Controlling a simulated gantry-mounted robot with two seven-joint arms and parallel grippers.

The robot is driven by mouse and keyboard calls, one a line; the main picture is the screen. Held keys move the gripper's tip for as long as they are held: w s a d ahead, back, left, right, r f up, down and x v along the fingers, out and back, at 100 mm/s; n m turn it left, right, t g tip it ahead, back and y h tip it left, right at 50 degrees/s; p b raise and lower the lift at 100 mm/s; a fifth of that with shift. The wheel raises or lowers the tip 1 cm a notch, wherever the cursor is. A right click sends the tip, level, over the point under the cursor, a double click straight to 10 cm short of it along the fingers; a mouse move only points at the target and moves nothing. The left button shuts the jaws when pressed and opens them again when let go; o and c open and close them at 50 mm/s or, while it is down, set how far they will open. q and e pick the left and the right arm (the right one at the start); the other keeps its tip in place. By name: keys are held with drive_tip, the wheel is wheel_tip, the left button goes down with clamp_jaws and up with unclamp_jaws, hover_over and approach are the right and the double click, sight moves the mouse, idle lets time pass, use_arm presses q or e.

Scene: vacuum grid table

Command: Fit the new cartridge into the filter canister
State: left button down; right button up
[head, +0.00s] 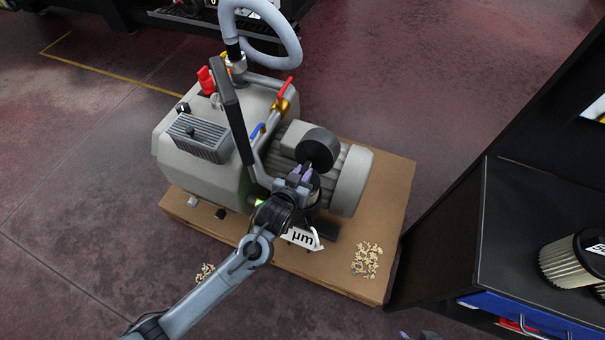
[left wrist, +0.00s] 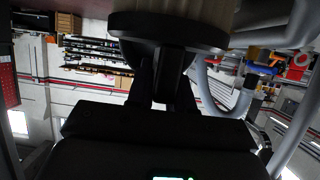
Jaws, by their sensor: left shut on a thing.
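My left gripper (head: 303,174) is over the near side of the grey pump. It is shut on a black end piece (left wrist: 165,35) of a cartridge with cream pleats (left wrist: 205,8), seen at the top of the left wrist view. A black round part (head: 317,148) shows just beyond the gripper. A white label marked "µm" (head: 303,238) shows below the gripper. The filter canister is not clearly distinguishable behind my arm. Another pleated cartridge (head: 568,262) stands on the cart at right. The tip of my right gripper (head: 420,335) barely shows at the bottom edge.
The pump (head: 215,130) stands on a brown board (head: 388,215) with small tan chips (head: 366,260) scattered on it. A grey hose (head: 288,38) loops above, and a red-handled valve (head: 285,92) juts up. The dark cart (head: 505,200) borders the right.

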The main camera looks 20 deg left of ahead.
use_arm(q)
drive_tip(key=shift+f, duration=0.5)
drive_tip(key=c, duration=1)
unclamp_jaws()
drive_tip(key=shift+r, duration=0.1)
drive_tip(key=shift+r, duration=0.3)
drive_tip(key=p+v, duration=0.4)
drive_tip(key=v, duration=0.7)
drive_tip(key=s+a+f+g, duration=0.1)
drive_tip(key=s+g, duration=0.2)
drive_tip(key=s, duration=0.3)
drive_tip(key=s+a+f+m+g, duration=0.1)
drive_tip(key=s+a+g, duration=0.1)
drive_tip(key=s, duration=0.5)
drive_tip(key=s+a+g, duration=0.1)
drive_tip(key=s+g, duration=0.4)
drive_tip(key=s, duration=0.1)
drive_tip(key=shift+s+a+f+m, duration=0.25)
drive_tip(key=shift+a+f+m, duration=0.15)
